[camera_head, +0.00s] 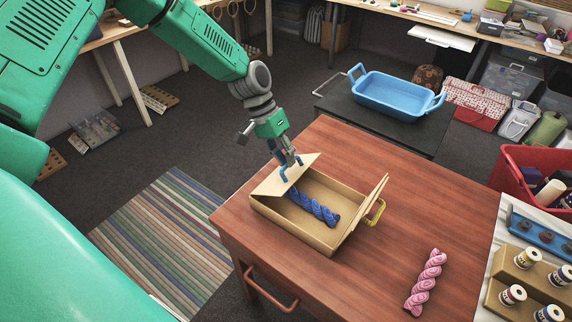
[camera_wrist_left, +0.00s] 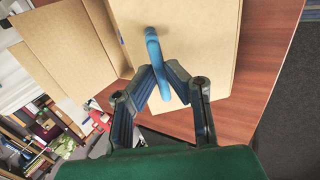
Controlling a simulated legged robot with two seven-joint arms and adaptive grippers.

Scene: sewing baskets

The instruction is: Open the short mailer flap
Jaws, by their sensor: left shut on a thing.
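An open cardboard mailer (camera_head: 287,219) sits on the red-brown wooden table. Its left flap (camera_head: 272,184) is partly raised and slants over the left end of the box. A blue handle (camera_wrist_left: 153,48) is on this flap, and the flap's cardboard (camera_wrist_left: 190,35) fills the upper middle of the left wrist view. My left gripper (camera_head: 290,166) is shut on the blue handle. The right flap (camera_head: 366,207) stands up at the other end, with a yellow handle (camera_head: 377,213) on its outer side. A twisted blue skein (camera_head: 314,206) lies inside the box. My right gripper is not in view.
A pink skein (camera_head: 425,283) lies on the table (camera_head: 390,262) right of the mailer. A tray of thread spools (camera_head: 516,267) is at the lower right. A blue basket (camera_head: 393,101) stands on a black surface behind, and a red bin (camera_head: 510,172) is at the right.

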